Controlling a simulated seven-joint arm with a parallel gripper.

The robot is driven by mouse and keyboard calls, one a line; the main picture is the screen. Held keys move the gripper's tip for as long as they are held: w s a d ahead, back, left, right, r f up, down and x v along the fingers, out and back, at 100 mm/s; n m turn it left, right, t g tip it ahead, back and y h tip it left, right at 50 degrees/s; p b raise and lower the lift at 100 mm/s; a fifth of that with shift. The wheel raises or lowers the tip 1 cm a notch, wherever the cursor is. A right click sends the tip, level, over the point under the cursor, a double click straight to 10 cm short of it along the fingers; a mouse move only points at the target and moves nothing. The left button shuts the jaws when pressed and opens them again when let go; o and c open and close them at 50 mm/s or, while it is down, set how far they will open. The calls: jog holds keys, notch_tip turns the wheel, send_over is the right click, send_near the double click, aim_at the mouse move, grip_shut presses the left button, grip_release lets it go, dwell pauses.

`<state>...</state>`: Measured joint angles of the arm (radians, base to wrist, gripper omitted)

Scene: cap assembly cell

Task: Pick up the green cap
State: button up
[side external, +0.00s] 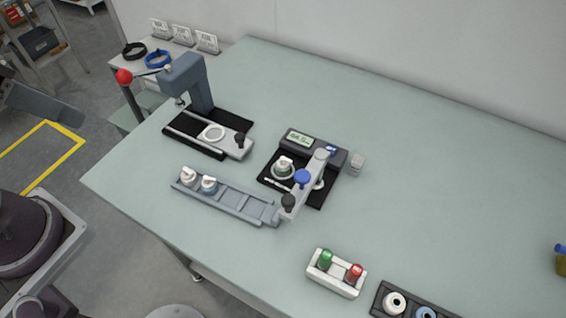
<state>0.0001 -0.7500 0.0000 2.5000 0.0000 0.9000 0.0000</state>
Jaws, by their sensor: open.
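The green cap (325,259) stands upright in the left place of a small white holder (334,284) near the front edge of the table. A red cap (354,271) stands in the right place of the same holder, with a gap between the two. Nothing touches the green cap from above. My gripper is not in view.
A dark tray (377,306) with white and blue round parts lies right of the holder, cut off by the frame. A grey rail (238,203) and a black fixture with a display (299,139) stand behind and left. A press (193,88) stands further left. The table's right side is mostly clear.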

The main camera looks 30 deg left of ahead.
jog(key=shift+o, duration=1)
jog(key=m+g+h, duration=0.2)
jog(key=m+g, duration=0.3)
jog(key=m, duration=1.2)
send_over(283, 158)
jog(key=a, duration=0.1)
jog(key=f, duration=1.7)
jog(key=shift+s+f, duration=0.25)
jog(key=shift+s, duration=0.15)
jog(key=f, duration=0.4)
jog(key=d+f, duration=0.1)
jog(key=f, duration=0.1)
jog(key=shift+w+f, duration=0.3)
jog(key=shift+w, duration=0.1)
jog(key=shift+d+f, duration=0.1)
jog(key=shift+f, duration=0.35)
jog(key=c, duration=0.9)
